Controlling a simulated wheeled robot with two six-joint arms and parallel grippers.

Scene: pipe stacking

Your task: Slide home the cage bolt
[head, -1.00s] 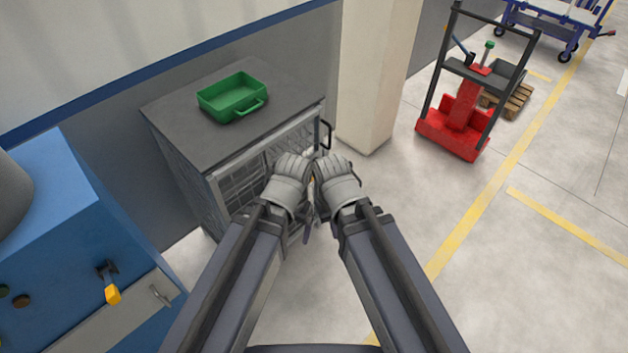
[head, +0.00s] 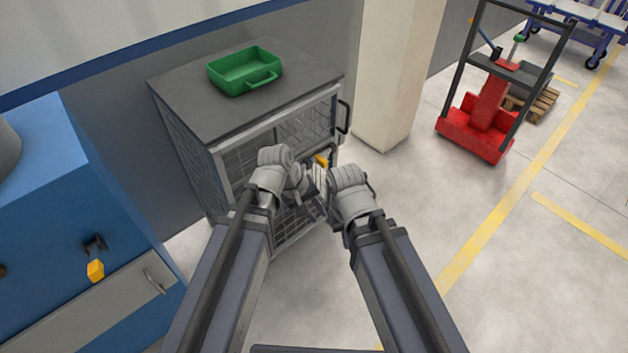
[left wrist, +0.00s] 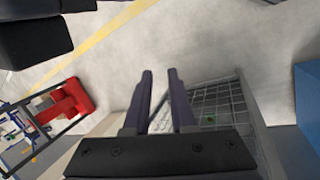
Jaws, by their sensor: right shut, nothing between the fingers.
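The mesh cage (head: 192,165) stands against the wall, its front door facing me. A yellow-orange piece (head: 321,160), apparently the bolt's handle, shows high on the door near its right side. The rest of the bolt is hidden or too small to tell. My left gripper (head: 308,192) is in front of the door, just below and left of the yellow piece. In the left wrist view its two fingers (left wrist: 160,75) are apart with nothing between them, and the mesh (left wrist: 218,108) is right of them. My right gripper (head: 346,195) is shut and empty, right of the left one; its fingertips are mostly hidden.
A green tray (head: 243,72) sits on the cage top. A black handle (head: 343,117) sticks out at the cage's right edge. A pale pillar (head: 392,80) stands right of the cage and a blue cabinet (head: 60,210) left. A red pallet truck (head: 478,125) stands farther right; floor between is clear.

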